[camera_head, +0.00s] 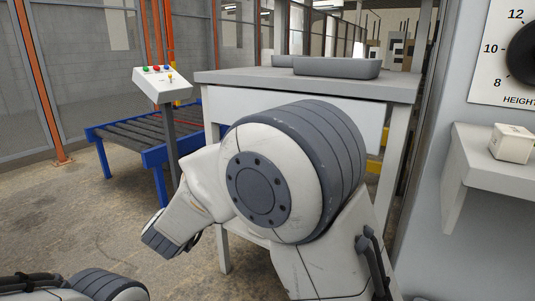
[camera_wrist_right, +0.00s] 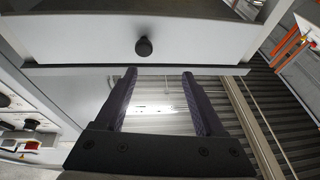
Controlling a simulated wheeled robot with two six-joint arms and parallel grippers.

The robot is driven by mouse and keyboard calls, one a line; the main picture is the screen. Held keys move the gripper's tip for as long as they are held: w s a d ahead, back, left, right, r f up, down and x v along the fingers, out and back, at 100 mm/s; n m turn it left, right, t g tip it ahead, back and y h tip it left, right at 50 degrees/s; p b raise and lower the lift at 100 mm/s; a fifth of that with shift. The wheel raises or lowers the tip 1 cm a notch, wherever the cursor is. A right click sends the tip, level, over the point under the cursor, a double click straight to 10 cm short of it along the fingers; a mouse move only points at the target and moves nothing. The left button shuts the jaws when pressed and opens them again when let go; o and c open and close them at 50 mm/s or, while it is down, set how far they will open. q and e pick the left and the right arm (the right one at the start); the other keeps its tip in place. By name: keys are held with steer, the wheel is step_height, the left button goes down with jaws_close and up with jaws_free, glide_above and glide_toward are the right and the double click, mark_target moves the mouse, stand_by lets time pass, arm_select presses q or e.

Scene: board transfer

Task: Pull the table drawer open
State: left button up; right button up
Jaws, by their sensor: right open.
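The grey table (camera_head: 232,76) stands in the middle of the head view, with its white drawer front (camera_head: 238,101) facing me and partly hidden behind my right arm. In the right wrist view the drawer front (camera_wrist_right: 85,42) spans the upper part and carries a round black knob (camera_wrist_right: 144,47). My right gripper (camera_wrist_right: 160,75) is open and empty. In that picture its fingertips lie just below the knob, one on each side of it, and the knob is not gripped. The head view does not show the right gripper's fingers. My left gripper is out of view.
Grey trays (camera_head: 337,68) lie on the tabletop. A control box (camera_head: 161,83) on a post and a blue-framed roller conveyor (camera_head: 135,126) stand to the left. At right, a panel with a dial and a shelf (camera_head: 487,143) holding a small white box (camera_head: 512,143) stand close by.

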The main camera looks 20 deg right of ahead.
arm_select(q)
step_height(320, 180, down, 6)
steer(key=b, duration=0.5)
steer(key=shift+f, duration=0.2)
arm_select(e)
steer(key=w+d+r+m+g+h, duration=0.1)
steer(key=w+d, duration=0.3)
steer(key=d, duration=0.4)
steer(key=shift+w+d+r+h, duration=0.3)
steer(key=shift+r+h, duration=0.2)
steer(key=shift+r, duration=0.3)
jaws_close()
